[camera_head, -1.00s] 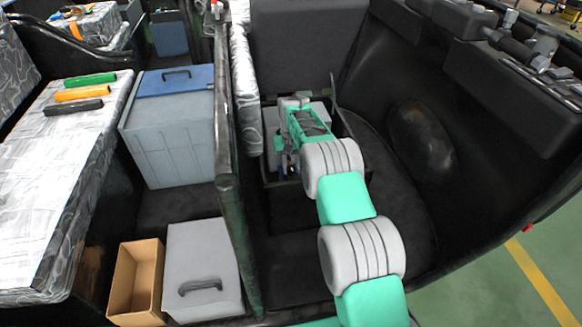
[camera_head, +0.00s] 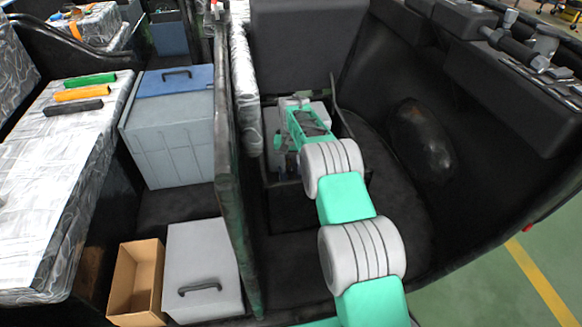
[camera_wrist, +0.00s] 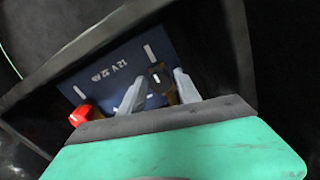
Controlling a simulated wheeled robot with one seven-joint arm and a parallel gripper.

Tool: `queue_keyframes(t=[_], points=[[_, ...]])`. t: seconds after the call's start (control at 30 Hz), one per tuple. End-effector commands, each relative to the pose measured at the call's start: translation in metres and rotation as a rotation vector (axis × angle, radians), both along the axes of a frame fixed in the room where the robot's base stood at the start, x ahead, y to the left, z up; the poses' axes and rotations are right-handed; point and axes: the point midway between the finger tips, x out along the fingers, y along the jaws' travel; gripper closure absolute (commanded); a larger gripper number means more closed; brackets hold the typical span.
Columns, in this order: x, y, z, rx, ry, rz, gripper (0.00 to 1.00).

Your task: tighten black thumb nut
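A dark blue battery (camera_wrist: 112,70) with pale "12V" lettering fills the middle of the wrist view. A red cap (camera_wrist: 80,115) sits at its left. My gripper (camera_wrist: 159,77) is over the battery's near right part, its two grey fingers spread apart. A small black piece, likely the thumb nut (camera_wrist: 157,68), shows between the fingertips by a brownish terminal part. I cannot tell whether the fingers touch it. In the head view my arm covers most of this spot, and the nut cannot be made out.
A dark frame surrounds the battery closely. In the head view a black partition (camera_head: 228,170) runs left of my arm, with a blue-lidded grey box (camera_head: 170,130), a grey case (camera_head: 202,270) and an open cardboard box (camera_head: 125,318) beyond it. A curved black wall stands at right.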

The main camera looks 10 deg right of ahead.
Motion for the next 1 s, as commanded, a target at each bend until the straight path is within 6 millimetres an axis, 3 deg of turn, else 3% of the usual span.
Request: queue_keyframes(t=[0.27,0.63,1.0], points=[[0.001,0.0,0.007,0.0,-0.003,0.001,0.61],[0.0,0.0,0.073,0.0,-0.001,0.0,0.61],[0.0,0.0,0.078,0.0,0.0,0.0,0.61]])
